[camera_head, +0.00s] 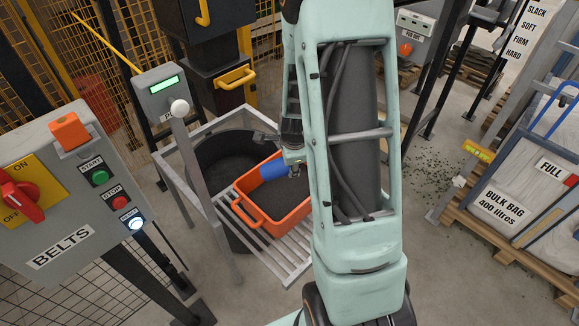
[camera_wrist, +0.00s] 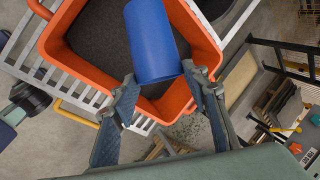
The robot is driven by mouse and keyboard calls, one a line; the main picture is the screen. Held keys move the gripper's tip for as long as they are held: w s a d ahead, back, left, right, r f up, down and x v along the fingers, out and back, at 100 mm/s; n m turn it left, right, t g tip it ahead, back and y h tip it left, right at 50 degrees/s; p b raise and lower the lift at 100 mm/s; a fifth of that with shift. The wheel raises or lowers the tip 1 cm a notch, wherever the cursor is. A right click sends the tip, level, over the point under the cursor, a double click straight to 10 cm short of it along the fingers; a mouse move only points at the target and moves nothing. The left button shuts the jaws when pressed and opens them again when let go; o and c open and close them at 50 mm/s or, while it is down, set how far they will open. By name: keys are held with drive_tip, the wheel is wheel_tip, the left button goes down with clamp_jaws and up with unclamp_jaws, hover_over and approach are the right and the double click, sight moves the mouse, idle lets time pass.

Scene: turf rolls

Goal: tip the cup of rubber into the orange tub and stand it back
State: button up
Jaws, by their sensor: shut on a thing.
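The blue cup (camera_wrist: 153,42) is held in my gripper (camera_wrist: 166,88), with a finger on either side of its near end. In the wrist view it lies over the orange tub (camera_wrist: 50,37), which has dark granules (camera_wrist: 95,35) inside. In the head view the blue cup (camera_head: 273,167) is tilted onto its side over the back part of the orange tub (camera_head: 265,226). My gripper (camera_head: 290,163) is at the cup's right end, partly hidden by my arm. The cup's mouth and inside are hidden.
The tub rests on a slatted metal rack (camera_head: 283,262) beside a black round bin (camera_head: 225,150). The belt control panel (camera_head: 75,190) is at the left, and a bulk bag (camera_head: 505,205) on a pallet at the right.

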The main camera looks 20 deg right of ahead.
drive_tip(key=shift+d+f+b, duration=0.15)
drive_tip(key=shift+d+b, duration=0.05)
drive_tip(key=shift+b, duration=0.15)
drive_tip(key=shift+d+b, duration=0.1)
drive_tip(key=shift+b, duration=0.25)
drive_tip(key=shift+s+r, duration=0.2)
drive_tip(key=shift+r, duration=0.05)
drive_tip(key=shift+d+f+y, duration=0.1)
drive_tip(key=shift+y, duration=0.3)
drive_tip(key=shift+p, duration=0.3)
drive_tip(key=shift+s+d+r+t+y, duration=0.1)
drive_tip(key=shift+d+r+t+y, duration=0.1)
drive_tip(key=shift+r+t+y, duration=0.15)
drive_tip(key=shift+s+d+f+p, duration=0.1)
drive_tip(key=shift+f+p, duration=0.1)
drive_tip(key=shift+p, duration=0.5)
drive_tip(key=shift+m+y, duration=0.25)
drive_tip(key=shift+m, duration=0.05)
